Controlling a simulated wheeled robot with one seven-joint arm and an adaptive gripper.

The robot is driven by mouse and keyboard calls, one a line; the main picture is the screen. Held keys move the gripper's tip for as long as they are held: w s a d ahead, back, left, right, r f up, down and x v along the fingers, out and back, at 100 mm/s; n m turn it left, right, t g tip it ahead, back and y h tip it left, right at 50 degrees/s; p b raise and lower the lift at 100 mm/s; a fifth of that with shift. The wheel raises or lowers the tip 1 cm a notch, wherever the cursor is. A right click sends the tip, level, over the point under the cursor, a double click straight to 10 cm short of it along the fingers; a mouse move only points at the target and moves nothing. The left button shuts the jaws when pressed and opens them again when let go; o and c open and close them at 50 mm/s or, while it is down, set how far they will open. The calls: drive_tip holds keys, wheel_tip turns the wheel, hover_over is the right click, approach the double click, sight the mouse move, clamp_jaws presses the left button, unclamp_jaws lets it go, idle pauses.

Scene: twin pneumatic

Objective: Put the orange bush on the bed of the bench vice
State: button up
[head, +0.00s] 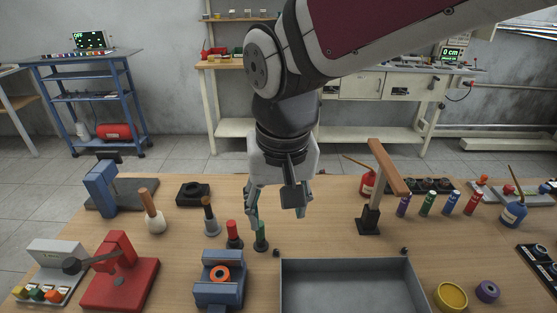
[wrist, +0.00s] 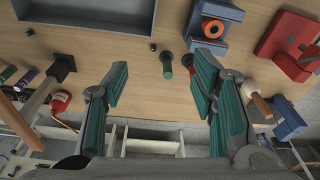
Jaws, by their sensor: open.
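The orange bush (head: 219,274) is a short ring with a dark hole. It sits on the bed of the blue bench vice (head: 219,294), between the two jaws. The wrist view also shows the bush (wrist: 212,29) within the vice (wrist: 222,10), at upper right. My gripper (head: 276,212) is open and empty, its fingers pointing down above the table, behind and to the right of the vice. In the wrist view its green-padded fingers (wrist: 158,78) are wide apart, and the bush lies beyond the right finger. I cannot tell whether the bush touches the jaws.
A green-bodied upright piece (head: 260,240) and a red one (head: 234,238) stand close to my gripper. A grey tray (head: 350,262) is at front right, a wooden-armed stand (head: 369,218) behind it. A red press (head: 121,280) stands left of the vice.

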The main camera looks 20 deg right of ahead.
drive_tip(key=s+d+r+n+t, duration=0.2)
drive_tip(key=s+d, duration=0.5)
drive_tip(key=s, duration=0.3)
drive_tip(key=shift+r, duration=0.4)
wheel_tip(320, 180, up, 2)
drive_tip(key=shift+r+p, duration=0.1)
drive_tip(key=shift+p, duration=0.7)
